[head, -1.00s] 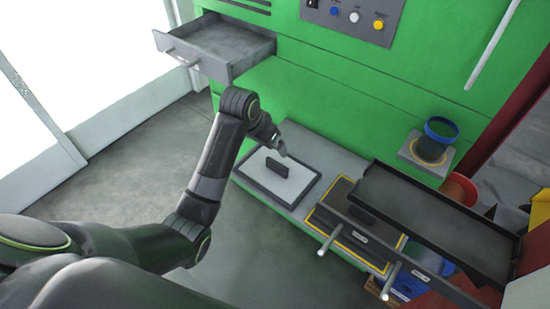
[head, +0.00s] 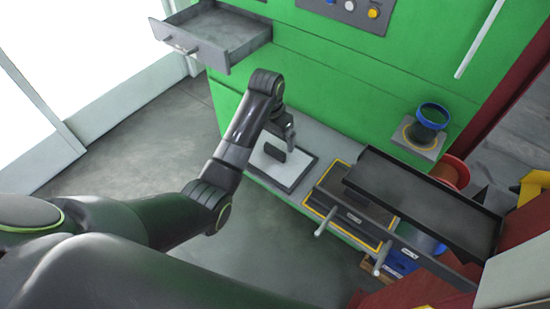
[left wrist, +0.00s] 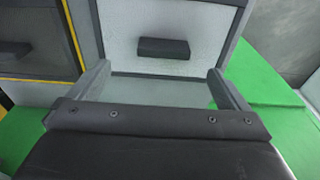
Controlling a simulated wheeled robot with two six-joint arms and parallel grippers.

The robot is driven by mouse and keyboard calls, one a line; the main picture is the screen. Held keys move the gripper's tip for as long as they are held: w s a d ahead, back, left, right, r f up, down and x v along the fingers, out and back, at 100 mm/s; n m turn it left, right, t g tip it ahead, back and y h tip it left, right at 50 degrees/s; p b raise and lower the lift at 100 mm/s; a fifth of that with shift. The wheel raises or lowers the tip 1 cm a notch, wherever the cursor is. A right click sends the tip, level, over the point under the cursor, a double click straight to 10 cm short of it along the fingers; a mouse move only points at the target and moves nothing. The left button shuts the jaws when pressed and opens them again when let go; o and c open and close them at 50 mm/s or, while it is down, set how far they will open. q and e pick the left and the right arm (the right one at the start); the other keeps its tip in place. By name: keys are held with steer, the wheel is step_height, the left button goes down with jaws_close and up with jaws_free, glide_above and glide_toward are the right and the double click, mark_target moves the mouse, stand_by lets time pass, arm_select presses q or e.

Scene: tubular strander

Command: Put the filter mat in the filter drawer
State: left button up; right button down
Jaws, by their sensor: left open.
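The filter mat (head: 272,172) is a flat pale pad with a dark frame and a black block handle (head: 274,153), lying on the grey ledge of the green machine. The filter drawer (head: 215,35) is a grey open-topped drawer, pulled out at the upper left and empty. My left gripper (head: 290,145) hangs close above the mat, at the handle's right side in the head view. In the left wrist view its two fingers (left wrist: 160,80) are spread, empty, and point toward the mat (left wrist: 120,20) and its handle (left wrist: 164,48). My right gripper is not in view.
A yellow-edged dark plate (head: 320,197) lies right of the mat, with a long dark tray (head: 430,205) above it. A blue-rimmed cup (head: 432,115) stands on a small holder. Buttons (head: 350,6) sit on the green panel. The floor at left is clear.

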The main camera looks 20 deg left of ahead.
mark_target(275, 149)
arm_select(q)
steer(key=f, duration=0.3)
steer(key=shift+w+f, duration=0.2)
steer(key=shift+f, duration=0.05)
steer(key=shift+w+f+p, duration=0.15)
steer(key=shift+w+f, duration=0.05)
steer(key=shift+f, duration=0.7)
steer(key=shift+w+f+p, duration=0.2)
steer(key=shift+w+f, duration=0.05)
steer(key=shift+f, duration=0.7)
steer(key=shift+w+f+p, duration=0.15)
steer(key=shift+w+f, duration=0.05)
steer(key=shift+f, duration=0.7)
steer(key=c, duration=1.2)
